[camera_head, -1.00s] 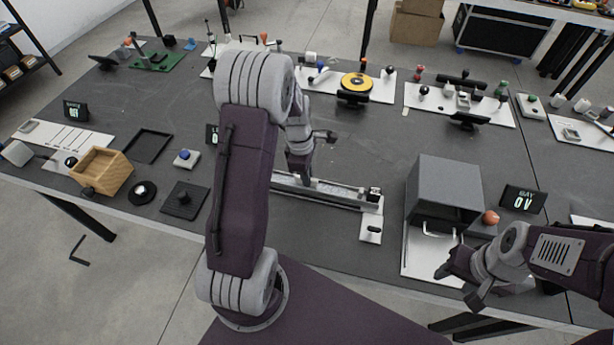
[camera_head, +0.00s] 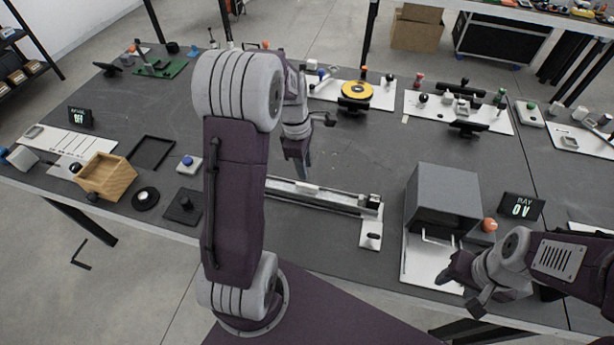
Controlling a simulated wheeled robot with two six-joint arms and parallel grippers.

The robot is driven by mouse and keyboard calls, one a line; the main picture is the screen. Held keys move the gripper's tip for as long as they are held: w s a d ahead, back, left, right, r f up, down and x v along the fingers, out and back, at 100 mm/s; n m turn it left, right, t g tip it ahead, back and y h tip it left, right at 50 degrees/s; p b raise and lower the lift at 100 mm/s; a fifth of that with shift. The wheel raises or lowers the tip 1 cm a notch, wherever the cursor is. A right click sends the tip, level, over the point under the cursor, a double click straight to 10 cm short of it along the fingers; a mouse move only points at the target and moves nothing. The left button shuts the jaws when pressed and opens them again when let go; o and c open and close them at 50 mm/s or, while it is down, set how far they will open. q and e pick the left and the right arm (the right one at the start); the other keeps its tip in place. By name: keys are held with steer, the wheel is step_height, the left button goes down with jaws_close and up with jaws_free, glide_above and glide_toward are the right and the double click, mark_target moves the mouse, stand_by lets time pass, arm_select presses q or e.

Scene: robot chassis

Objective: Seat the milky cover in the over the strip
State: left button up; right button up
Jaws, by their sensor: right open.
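A long pale channel fixture (camera_head: 340,200) lies on the dark table at the middle, with a dark end block at its right end. A small whitish piece (camera_head: 307,188) shows in the channel; I cannot tell whether it is the milky cover. The strip cannot be made out. My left gripper (camera_head: 300,172) points down just above and behind the channel. Its fingers are too small and dark to tell open from shut, and no held object shows. My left arm hides the channel's left end. My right gripper (camera_head: 460,284) is open and empty at the table's front right.
A grey box (camera_head: 447,190) on a white plate stands right of the channel, beside my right gripper. A wooden box (camera_head: 108,177) and a black tray (camera_head: 151,153) lie left.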

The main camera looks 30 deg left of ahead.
arm_select(q)
steer(key=s+d+m, duration=0.4)
steer(key=s+m, duration=0.2)
steer(key=m, duration=0.4)
steer(key=s+d+m+y, duration=0.1)
steer(key=s+d+m, duration=0.3)
steer(key=m, duration=0.6)
steer(key=shift+s+d+f+m+t, duration=0.3)
steer(key=shift+s+t, duration=0.1)
steer(key=shift+s, duration=0.75)
